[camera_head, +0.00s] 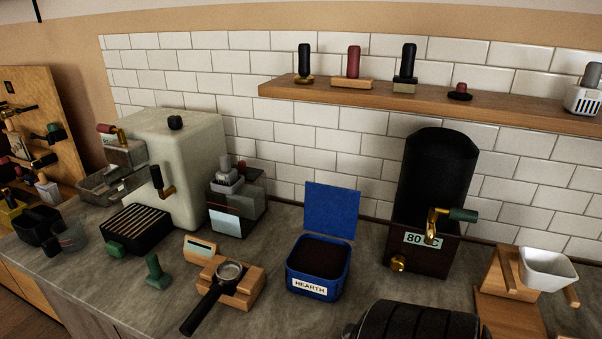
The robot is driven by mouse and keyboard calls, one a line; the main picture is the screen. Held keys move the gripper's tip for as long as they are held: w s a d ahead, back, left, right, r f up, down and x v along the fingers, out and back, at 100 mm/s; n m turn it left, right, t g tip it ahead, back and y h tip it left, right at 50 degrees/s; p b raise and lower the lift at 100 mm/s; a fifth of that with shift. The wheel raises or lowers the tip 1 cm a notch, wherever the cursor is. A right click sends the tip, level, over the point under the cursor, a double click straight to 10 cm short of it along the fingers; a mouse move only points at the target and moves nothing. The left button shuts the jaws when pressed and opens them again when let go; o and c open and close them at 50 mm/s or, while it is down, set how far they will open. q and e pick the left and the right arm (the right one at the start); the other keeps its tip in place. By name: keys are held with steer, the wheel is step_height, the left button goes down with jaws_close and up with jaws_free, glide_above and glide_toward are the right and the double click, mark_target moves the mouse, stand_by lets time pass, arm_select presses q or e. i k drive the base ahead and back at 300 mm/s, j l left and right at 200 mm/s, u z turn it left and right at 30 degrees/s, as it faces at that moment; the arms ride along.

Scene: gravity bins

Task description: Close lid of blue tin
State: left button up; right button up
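The blue tin (318,268) stands upright on the grey counter, right of the middle, with a white label reading HEARTH on its front. Its blue lid (331,209) is open and stands raised at the back edge of the tin. Dark brown grounds (319,257) show inside the tin. Neither of my grippers is in view, and nothing touches the tin or its lid.
Left of the tin, a portafilter (229,272) rests on a wooden stand, its black handle pointing forward. A black dispenser (436,190) with a brass tap stands to the right. A dark ribbed shape (415,321) fills the bottom edge. Bare counter (372,266) lies right of the tin.

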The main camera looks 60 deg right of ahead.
mark_target(330, 209)
steer(key=z, duration=2.1)
